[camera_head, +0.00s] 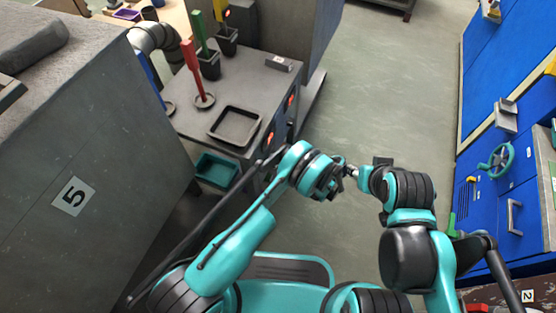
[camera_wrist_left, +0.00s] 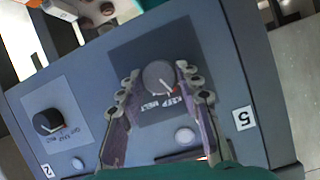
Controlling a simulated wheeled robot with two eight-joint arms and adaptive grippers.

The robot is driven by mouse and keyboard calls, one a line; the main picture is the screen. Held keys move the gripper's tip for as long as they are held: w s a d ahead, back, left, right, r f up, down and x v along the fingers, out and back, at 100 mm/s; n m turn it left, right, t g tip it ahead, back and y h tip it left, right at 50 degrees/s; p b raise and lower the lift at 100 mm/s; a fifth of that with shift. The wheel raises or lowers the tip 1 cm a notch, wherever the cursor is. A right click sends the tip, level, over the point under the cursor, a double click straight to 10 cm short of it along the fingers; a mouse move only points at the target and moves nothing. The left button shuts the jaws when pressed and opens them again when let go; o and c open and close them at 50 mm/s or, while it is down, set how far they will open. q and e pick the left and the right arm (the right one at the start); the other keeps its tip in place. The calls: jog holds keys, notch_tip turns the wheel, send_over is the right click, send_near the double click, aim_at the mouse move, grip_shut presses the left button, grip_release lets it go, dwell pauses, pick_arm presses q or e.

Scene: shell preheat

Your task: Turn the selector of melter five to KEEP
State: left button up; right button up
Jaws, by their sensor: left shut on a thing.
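In the left wrist view the selector (camera_wrist_left: 159,77) of melter five is a round dark grey knob on a dark plate, beside a white card marked 5 (camera_wrist_left: 244,118). KEEP and MELT are lettered on the plate (camera_wrist_left: 207,63). The knob's red mark points to the lower right in this view, towards the lettering. My left gripper (camera_wrist_left: 159,71) is shut on the knob, one finger on each side. In the head view my left arm bends down over the front of the grey bench, and its fingers cannot be made out. My right gripper (camera_head: 352,171) shows small; its fingers are unclear.
A second selector (camera_wrist_left: 48,122) stands at the left of the panel, near a card marked 2 (camera_wrist_left: 47,171). A pale round button (camera_wrist_left: 184,135) lies below the held knob. The grey bench carries a shallow tray (camera_head: 235,126). Blue cabinets (camera_head: 520,190) stand right; the floor between is clear.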

pick_arm(q)
jog(key=o, duration=1.2)
